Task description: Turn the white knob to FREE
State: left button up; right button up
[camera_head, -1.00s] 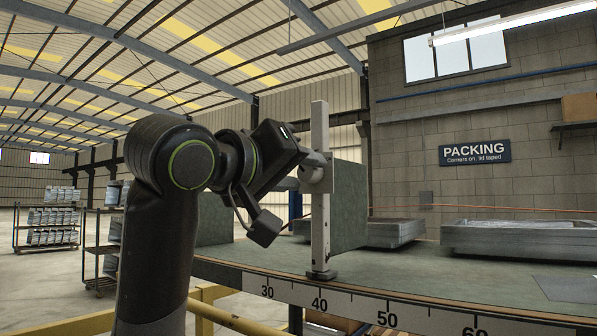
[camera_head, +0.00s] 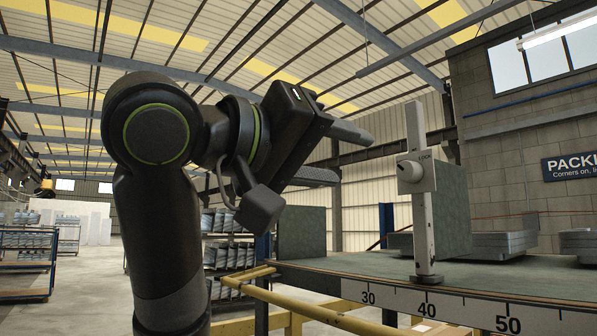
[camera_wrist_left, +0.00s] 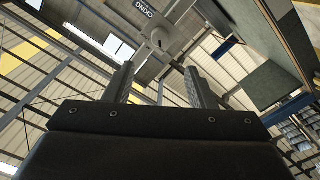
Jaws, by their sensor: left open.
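Which mark the knob points to is unclear. My right gripper is out of view.
A green bench (camera_head: 520,277) with a numbered scale along its front edge bears the post. Green upright panels (camera_head: 302,233) and metal trays (camera_head: 500,245) stand on it. A yellow rail (camera_head: 310,308) runs below. Shelf racks (camera_head: 228,255) stand behind at left.

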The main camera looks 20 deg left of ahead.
pick_arm(q)
jog(key=b+v, duration=0.1)
jog(key=v, duration=0.4)
jog(key=shift+s+a, duration=0.1)
jog(key=shift+s, duration=0.1)
dwell(0.4)
